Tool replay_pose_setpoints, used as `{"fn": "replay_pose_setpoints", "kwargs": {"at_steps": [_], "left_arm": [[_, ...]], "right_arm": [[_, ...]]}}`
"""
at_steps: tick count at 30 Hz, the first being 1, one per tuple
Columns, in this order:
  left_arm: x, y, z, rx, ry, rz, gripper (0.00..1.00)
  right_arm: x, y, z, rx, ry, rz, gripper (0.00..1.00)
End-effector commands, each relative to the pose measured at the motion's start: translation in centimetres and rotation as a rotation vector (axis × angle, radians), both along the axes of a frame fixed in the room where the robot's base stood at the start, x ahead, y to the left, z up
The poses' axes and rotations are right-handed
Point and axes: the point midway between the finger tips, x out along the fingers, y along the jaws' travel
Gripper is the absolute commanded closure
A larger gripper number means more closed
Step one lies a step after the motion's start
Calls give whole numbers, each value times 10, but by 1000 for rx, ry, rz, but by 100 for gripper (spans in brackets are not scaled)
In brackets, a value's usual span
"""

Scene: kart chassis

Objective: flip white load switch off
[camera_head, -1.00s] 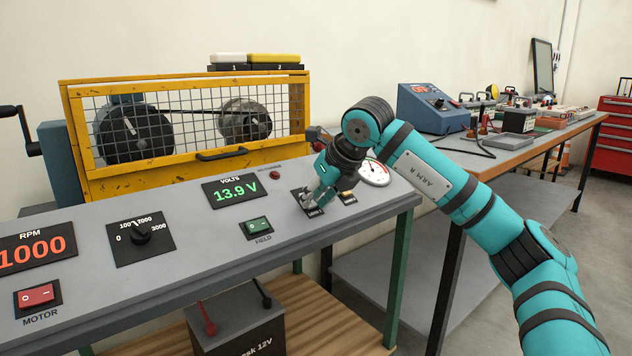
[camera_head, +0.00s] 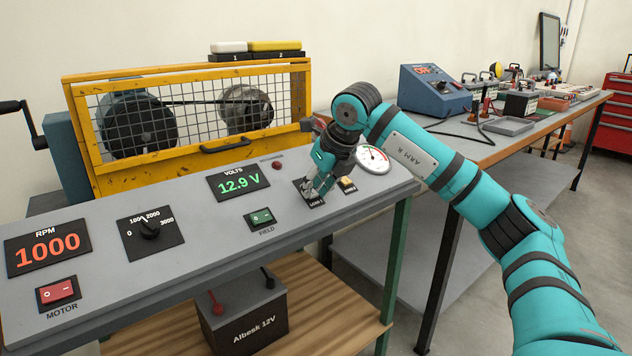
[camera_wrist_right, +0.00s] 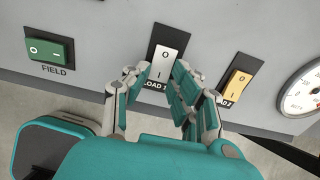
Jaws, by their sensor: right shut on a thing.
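The white load switch (camera_wrist_right: 166,60) is a rocker marked O and I, in a black plate labelled LOAD 1 on the sloped grey panel (camera_head: 200,215). My right gripper (camera_wrist_right: 161,72) has its fingertips on either side of the lower part of the switch and is shut on it. In the head view the right gripper (camera_head: 318,187) hides most of the switch. The volts display (camera_head: 238,183) reads 12.9 V. My left gripper is not in view.
A yellow switch (camera_wrist_right: 238,83) and a round gauge (camera_wrist_right: 303,92) sit right of the white switch. The green FIELD switch (camera_head: 261,217) is left of it. A red MOTOR switch (camera_head: 57,293) and dial (camera_head: 149,228) are further left. A yellow mesh guard (camera_head: 190,120) stands behind.

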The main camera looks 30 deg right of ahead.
Motion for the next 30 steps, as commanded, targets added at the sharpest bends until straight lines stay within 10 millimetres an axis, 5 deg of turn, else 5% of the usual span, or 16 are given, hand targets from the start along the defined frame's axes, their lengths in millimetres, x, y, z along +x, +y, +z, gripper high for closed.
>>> {"fn": "replay_pose_setpoints", "kwargs": {"at_steps": [8,9,14,23,30], "left_arm": [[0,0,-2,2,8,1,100],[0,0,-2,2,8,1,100],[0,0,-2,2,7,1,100],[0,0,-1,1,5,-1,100],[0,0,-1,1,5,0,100]], "right_arm": [[0,0,-1,0,2,0,100],[0,0,-1,0,2,0,75],[0,0,-1,0,2,0,54],[-1,0,2,0,0,0,54],[-18,-1,32,1,-4,1,54]]}}
